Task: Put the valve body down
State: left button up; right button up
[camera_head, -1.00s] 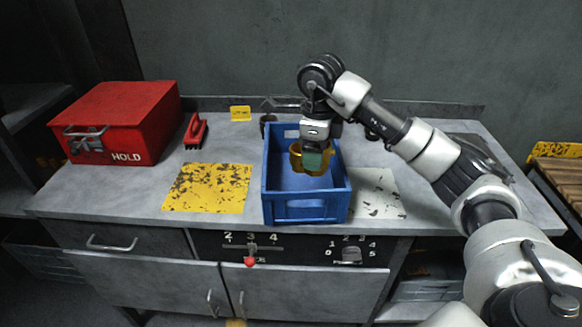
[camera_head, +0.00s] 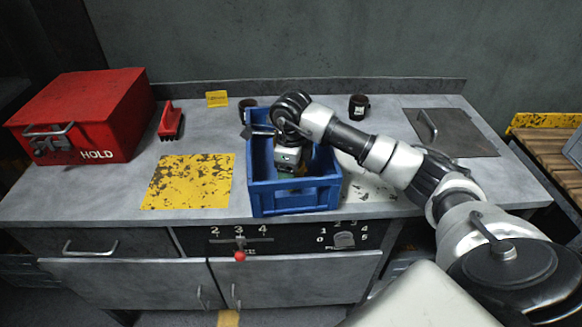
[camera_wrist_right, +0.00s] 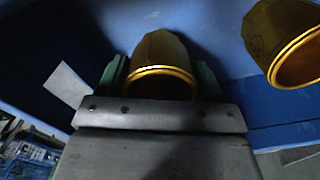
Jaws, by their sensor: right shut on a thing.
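The blue crate (camera_head: 294,198) stands on the grey workbench. My right gripper (camera_head: 289,172) reaches down inside it and hides most of what it holds. In the right wrist view its green-padded fingers (camera_wrist_right: 160,82) are shut on a brass-yellow valve body (camera_wrist_right: 160,55), whose round rim faces the camera. Blue crate surfaces surround it. A second brass-yellow piece with a round opening (camera_wrist_right: 265,28) lies to the right, apart from the held one. I cannot tell whether the held valve body touches the crate floor. My left gripper is not in view.
Left of the crate is a worn yellow patch (camera_head: 188,181), then a red HOLD box (camera_head: 85,115) and a red brush (camera_head: 171,120). A worn white patch (camera_head: 366,185) is to the right. Dark cups (camera_head: 358,106) and a handled plate (camera_head: 455,132) stand behind and right.

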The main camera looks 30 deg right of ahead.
jog(key=shift+f, duration=0.15)
jog(key=shift+w+f, duration=0.1)
jog(key=o, duration=1.2)
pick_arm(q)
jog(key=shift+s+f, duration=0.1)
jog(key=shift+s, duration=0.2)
pick_arm(e)
jog(key=shift+r, duration=0.3)
pick_arm(q)
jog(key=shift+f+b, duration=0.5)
jog(key=shift+b, duration=0.15)
pick_arm(e)
notch_tip(320, 180, up, 12)
jog(key=shift+f, duration=0.15)
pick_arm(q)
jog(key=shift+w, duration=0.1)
